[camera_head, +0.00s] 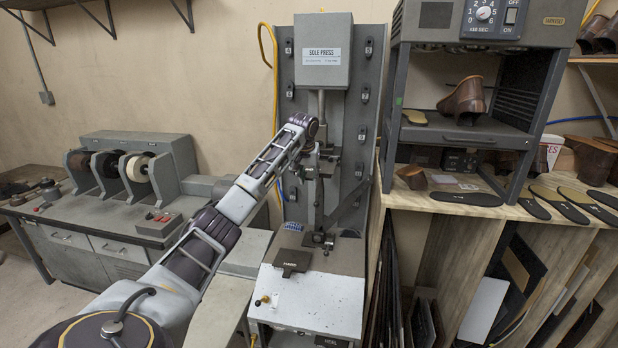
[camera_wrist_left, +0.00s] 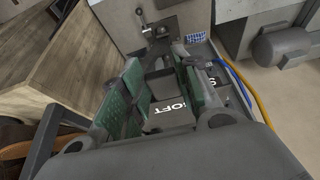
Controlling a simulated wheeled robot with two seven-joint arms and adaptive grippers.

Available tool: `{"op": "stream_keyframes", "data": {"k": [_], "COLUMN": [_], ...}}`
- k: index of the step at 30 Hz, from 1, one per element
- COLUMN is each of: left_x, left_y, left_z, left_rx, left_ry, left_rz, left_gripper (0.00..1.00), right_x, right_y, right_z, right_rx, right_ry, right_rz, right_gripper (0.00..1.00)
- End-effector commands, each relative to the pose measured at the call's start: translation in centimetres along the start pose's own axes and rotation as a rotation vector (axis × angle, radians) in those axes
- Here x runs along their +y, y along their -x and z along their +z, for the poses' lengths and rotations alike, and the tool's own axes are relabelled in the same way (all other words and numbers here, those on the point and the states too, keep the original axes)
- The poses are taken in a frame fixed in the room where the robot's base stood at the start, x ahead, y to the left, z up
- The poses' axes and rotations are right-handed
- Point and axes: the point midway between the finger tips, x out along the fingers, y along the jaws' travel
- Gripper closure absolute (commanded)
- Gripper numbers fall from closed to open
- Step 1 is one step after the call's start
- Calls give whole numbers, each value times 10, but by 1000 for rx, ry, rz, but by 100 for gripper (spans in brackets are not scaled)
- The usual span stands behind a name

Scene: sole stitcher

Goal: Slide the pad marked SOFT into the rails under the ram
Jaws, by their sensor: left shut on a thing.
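The grey pad marked SOFT (camera_wrist_left: 168,118) shows between the green-lined fingers of my left gripper (camera_wrist_left: 160,82) in the left wrist view. The gripper is shut on this pad. In the head view my left gripper (camera_head: 317,168) is in front of the sole press column (camera_head: 335,95), under its grey head, and covers part of the ram (camera_head: 321,103). The held pad cannot be made out clearly there. The rails are not clearly visible; a dark fitting (camera_head: 318,239) stands on the press table below the gripper. My right gripper is not in view.
A dark pad marked HARD (camera_head: 292,259) lies on the white press table (camera_head: 318,298). A block marked HEEL (camera_head: 330,342) is at its front edge. A grey rack (camera_head: 470,135) stands close on the right, a grinder (camera_head: 120,170) on the left. Blue and yellow hoses run nearby.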

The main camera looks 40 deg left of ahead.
Motion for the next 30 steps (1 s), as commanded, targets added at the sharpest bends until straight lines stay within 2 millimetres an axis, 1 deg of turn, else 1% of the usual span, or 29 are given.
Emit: {"op": "stream_keyframes", "data": {"k": [6, 30], "left_x": [0, 0], "left_y": [2, -5], "left_z": [-2, -20], "left_rx": [5, 5], "left_ry": [1, 0], "left_rz": [2, 2], "left_gripper": [100, 100], "right_x": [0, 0], "right_y": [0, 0], "right_z": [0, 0], "right_rx": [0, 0], "right_ry": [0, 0], "right_rz": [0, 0], "right_gripper": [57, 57]}}
